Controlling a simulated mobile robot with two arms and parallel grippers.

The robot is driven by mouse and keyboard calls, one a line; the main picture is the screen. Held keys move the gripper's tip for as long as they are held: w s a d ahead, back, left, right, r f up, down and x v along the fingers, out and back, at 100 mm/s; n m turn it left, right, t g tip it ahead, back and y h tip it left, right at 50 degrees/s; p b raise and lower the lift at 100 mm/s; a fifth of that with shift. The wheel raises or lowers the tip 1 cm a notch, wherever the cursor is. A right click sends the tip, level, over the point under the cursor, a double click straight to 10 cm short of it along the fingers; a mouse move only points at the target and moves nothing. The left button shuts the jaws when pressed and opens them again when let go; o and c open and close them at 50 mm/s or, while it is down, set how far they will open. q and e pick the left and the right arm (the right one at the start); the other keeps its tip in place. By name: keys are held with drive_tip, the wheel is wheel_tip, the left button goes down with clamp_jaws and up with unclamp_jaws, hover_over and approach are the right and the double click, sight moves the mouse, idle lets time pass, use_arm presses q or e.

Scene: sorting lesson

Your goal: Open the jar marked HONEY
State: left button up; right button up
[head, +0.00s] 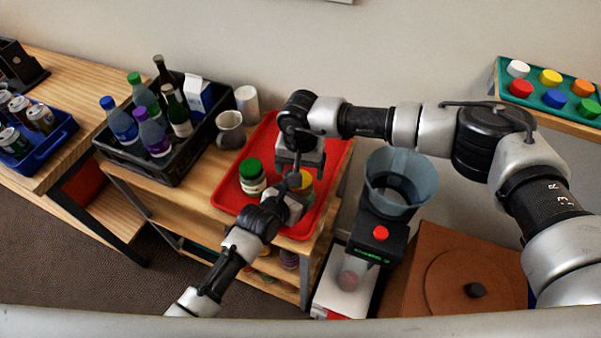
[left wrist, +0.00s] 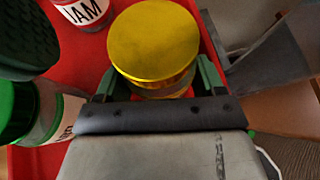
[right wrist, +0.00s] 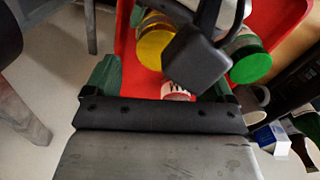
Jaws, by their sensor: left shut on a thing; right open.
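A jar with a yellow lid (head: 306,183) stands on the red tray (head: 335,165). My left gripper (head: 297,198) is shut on this jar below its lid; in the left wrist view the lid (left wrist: 153,42) sits between the fingers. The jar's own label is hidden, so I cannot read HONEY on it. A jar with a green lid (head: 252,176) stands to its left on the tray; its label is not readable. A jar marked JAM (left wrist: 85,12) shows in the left wrist view. My right gripper (head: 297,170) is open above the tray, near the yellow lid (right wrist: 152,48).
A grey-hoppered machine (head: 378,225) stands right of the tray. A blue crate of cans (head: 50,140) is at far left, and a rack of coloured caps (head: 552,85) at upper right.

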drive_tip(key=shift+r, duration=0.4)
drive_tip(key=shift+c, duration=0.4)
drive_tip(key=s+a+r+m+g+y, duration=0.2)
drive_tip(key=s+a+r+m+y, duration=0.1)
drive_tip(key=a+r+m+y, duration=1)
drive_tip(key=w+a+r+m+t+y, duration=0.45)
drive_tip(key=w+r+m+t, duration=0.4)
drive_tip(key=m, duration=1.25)
drive_tip(key=w+d+f+m+t+h, duration=0.2)
drive_tip(key=w+d+m+t+h, duration=0.35)
drive_tip(key=m, duration=1.05)
drive_tip(key=m+g+h, duration=1.2)
drive_tip(key=m, duration=1.6)
hover_over(300, 190)
drive_tip(key=w, duration=0.3)
drive_tip(key=f, duration=1.6)
drive_tip(key=shift+w, duration=0.2)
drive_tip(key=shift+s+f+m, duration=0.2)
drive_tip(key=shift+s+m, duration=0.05)
drive_tip(key=shift+m, duration=0.15)
drive_tip(key=shift+s+f, duration=0.1)
drive_tip(key=shift+f, duration=0.3)
wheel_tip(300, 190, down, 7)
drive_tip(key=shift+r, duration=0.1)
